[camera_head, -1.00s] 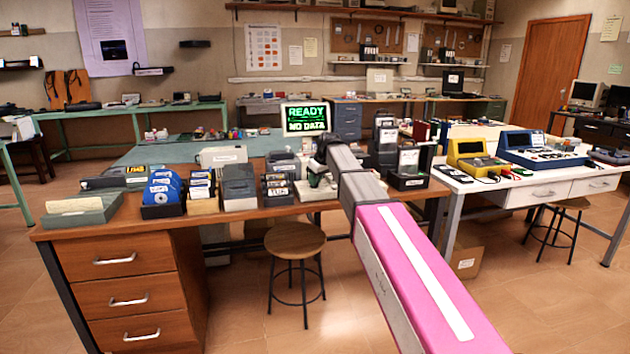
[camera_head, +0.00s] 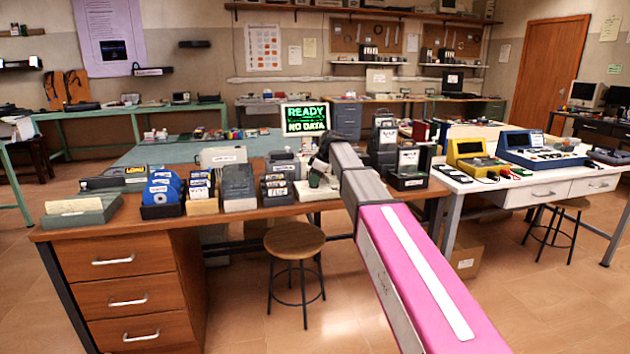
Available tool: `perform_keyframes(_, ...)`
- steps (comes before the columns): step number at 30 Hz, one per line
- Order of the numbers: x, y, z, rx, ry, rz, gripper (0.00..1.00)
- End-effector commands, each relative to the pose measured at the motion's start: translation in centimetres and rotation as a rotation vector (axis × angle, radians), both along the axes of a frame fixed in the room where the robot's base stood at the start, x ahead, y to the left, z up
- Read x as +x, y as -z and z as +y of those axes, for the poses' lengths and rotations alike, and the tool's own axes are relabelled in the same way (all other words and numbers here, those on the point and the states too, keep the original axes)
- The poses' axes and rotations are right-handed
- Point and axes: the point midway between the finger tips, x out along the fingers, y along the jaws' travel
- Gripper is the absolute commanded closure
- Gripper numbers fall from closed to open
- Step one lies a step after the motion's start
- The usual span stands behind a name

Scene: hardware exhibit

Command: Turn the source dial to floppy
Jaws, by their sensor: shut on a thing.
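A small screen (camera_head: 305,118) stands at the back of the wooden desk (camera_head: 250,208) and reads "READY" and "NO DATA" in green. My arm reaches over the desk from the lower right. My gripper (camera_head: 318,172) is at its far end, small and dark, over a pale device (camera_head: 312,191) in front of the screen. A dark green knob-like part (camera_head: 314,180) shows just under the gripper. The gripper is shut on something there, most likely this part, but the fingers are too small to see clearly. The source dial and its markings cannot be read.
Disk boxes (camera_head: 163,193) and card holders crowd the desk left of the gripper. Black stands (camera_head: 408,170) are close on the right. A stool (camera_head: 294,240) stands in front of the desk. A white table (camera_head: 480,185) with yellow and blue devices is at the right.

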Motion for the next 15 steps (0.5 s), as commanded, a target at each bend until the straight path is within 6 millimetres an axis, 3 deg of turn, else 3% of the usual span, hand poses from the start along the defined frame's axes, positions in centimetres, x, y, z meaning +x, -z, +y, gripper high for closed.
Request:
perform_keyframes(7,-0.21,0.44,0.03,-0.005,-0.002,0.006,1.0)
perform_keyframes(8,-0.21,0.44,0.04,-0.005,-0.002,0.006,0.74)
perform_keyframes(9,-0.22,0.45,0.04,-0.004,-0.002,0.007,0.61)
perform_keyframes(15,-0.39,0.49,0.05,-0.004,-0.003,0.01,0.58)
